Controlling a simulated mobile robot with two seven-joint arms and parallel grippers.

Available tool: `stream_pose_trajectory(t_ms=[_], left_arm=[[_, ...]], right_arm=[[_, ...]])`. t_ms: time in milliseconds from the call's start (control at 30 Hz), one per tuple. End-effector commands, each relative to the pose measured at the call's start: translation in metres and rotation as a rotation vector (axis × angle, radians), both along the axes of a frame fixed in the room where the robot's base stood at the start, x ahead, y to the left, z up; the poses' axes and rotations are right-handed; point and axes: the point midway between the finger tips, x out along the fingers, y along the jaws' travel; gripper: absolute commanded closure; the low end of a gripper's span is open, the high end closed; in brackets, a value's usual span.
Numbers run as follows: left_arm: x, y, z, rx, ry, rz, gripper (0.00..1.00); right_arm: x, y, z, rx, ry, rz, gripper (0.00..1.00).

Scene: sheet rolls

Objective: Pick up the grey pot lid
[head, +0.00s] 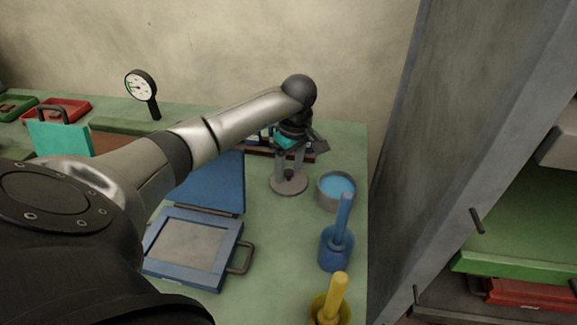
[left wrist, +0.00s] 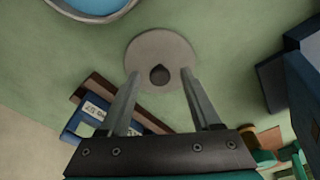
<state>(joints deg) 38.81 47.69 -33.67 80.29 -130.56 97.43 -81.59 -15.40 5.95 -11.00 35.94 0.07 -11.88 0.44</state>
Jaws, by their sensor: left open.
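The grey pot lid (head: 289,186) is a flat round disc with a dark knob, lying on the green table. It also shows in the left wrist view (left wrist: 160,45), with its knob (left wrist: 160,75) in the middle. My left gripper (head: 290,169) is open and points down over the lid. In the left wrist view its two fingers lie on either side of the knob, apart from it; the exact height above the lid is hard to tell. My right gripper is not in view.
A grey pot with blue inside (head: 337,190) stands right of the lid. A blue mortar with pestle (head: 336,248) and a yellow one (head: 328,305) are nearer. An open blue case (head: 190,250) lies left. A grey cabinet side (head: 425,150) rises beyond the table's right edge.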

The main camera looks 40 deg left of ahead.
Motion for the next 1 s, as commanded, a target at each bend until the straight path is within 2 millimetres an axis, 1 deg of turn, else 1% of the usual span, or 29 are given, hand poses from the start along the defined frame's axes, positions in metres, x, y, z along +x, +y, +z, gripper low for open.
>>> stream_pose_trajectory(t_ms=[133,700,1000], left_arm=[[0.0001,0.0000,0.0007,0.000,-0.001,0.000,0.35],[0.0000,0.0002,0.0011,0.000,0.000,0.001,1.00],[0.0001,0.0002,0.0012,0.000,-0.001,0.001,1.00]], right_arm=[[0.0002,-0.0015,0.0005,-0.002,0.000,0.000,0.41],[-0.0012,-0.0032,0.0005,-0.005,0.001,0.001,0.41],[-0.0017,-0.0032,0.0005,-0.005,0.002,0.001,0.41]])
